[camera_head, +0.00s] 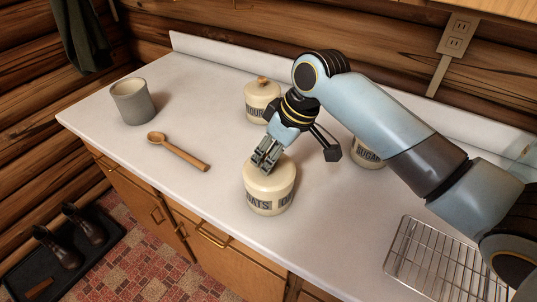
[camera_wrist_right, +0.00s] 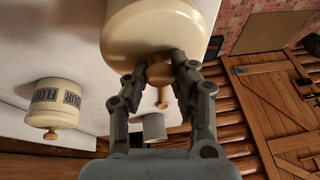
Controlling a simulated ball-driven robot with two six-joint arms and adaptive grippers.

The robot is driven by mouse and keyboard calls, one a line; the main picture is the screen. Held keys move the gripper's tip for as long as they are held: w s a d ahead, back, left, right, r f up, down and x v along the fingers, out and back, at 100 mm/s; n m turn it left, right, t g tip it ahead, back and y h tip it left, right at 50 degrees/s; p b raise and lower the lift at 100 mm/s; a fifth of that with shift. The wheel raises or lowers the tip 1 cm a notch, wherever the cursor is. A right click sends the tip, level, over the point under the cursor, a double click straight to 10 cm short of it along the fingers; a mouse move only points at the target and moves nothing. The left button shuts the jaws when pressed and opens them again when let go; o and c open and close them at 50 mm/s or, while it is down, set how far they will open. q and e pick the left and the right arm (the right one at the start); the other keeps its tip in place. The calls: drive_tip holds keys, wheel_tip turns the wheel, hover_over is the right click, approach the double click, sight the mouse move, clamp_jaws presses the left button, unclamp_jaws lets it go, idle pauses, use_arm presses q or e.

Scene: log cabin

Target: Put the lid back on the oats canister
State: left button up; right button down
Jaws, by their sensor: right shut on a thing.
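The cream oats canister (camera_head: 268,203) stands upright near the front edge of the counter in the head view. Its cream lid (camera_head: 283,175) is at the canister's top, with no clear gap between them; I cannot tell if it is fully seated. My right gripper (camera_head: 263,162) reaches down from above and is shut on the lid's wooden knob. My left gripper is in neither view.
The flour canister (camera_head: 262,101) stands behind, and the sugar canister (camera_head: 368,153) is partly hidden by my right arm. A wooden spoon (camera_head: 180,152) and grey mug (camera_head: 132,102) are at left. A wire rack (camera_head: 440,262) lies at right.

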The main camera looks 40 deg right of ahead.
idle(0.3)
drive_tip(key=c, duration=0.5)
unclamp_jaws()
drive_tip(key=shift+c, duration=0.2)
drive_tip(key=shift+r, duration=0.1)
drive_tip(key=shift+r, duration=3.4)
clamp_jaws()
